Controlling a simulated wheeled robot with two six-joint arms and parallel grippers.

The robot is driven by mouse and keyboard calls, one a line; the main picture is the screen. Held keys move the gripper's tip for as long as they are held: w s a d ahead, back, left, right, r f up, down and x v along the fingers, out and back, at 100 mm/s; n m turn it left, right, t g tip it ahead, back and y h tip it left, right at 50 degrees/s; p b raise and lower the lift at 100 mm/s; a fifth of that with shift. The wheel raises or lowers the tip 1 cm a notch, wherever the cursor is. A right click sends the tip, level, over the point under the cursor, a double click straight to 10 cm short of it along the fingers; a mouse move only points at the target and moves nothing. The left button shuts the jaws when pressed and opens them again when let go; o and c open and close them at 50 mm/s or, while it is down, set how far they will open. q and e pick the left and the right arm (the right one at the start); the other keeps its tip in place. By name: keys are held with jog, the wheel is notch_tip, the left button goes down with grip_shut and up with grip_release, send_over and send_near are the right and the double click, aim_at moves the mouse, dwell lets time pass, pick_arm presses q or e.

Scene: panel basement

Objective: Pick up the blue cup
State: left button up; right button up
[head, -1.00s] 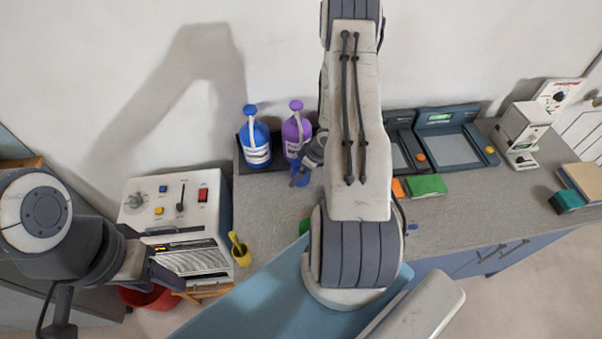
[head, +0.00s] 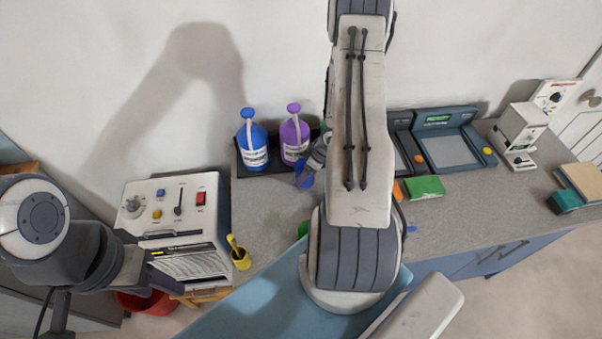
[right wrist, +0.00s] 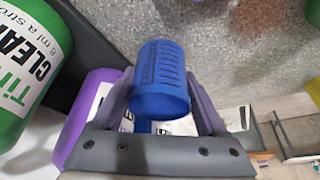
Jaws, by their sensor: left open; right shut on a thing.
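The blue cup (right wrist: 163,72) fills the middle of the right wrist view, between the two fingers of my right gripper (right wrist: 161,103). The gripper is shut on it. In the head view the cup (head: 304,179) is a small blue shape in front of the pump bottles, over the grey counter. My right arm partly hides the gripper there. I cannot tell how far the cup is above the counter. My left gripper (head: 162,281) is open and empty at the lower left, in front of the white control box.
A blue pump bottle (head: 252,143) and a purple one (head: 294,138) stand on a dark tray, with a green bottle (right wrist: 28,72) beside them. The white control box (head: 177,228) and a yellow cup (head: 240,257) are at left. The counter (head: 262,205) is clear between them.

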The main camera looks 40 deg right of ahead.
jog(key=shift+s+d+r+p, duration=0.2)
jog(key=shift+s+d+r, duration=0.7)
jog(key=shift+s, duration=0.95)
jog(key=shift+s+d+r+p, duration=0.25)
jog(key=shift+s+d+r, duration=0.4)
jog(key=shift+s+r, duration=0.85)
jog(key=shift+s+d+r+p, duration=0.2)
jog(key=shift+s+d+r, duration=0.55)
jog(key=shift+s, duration=1.4)
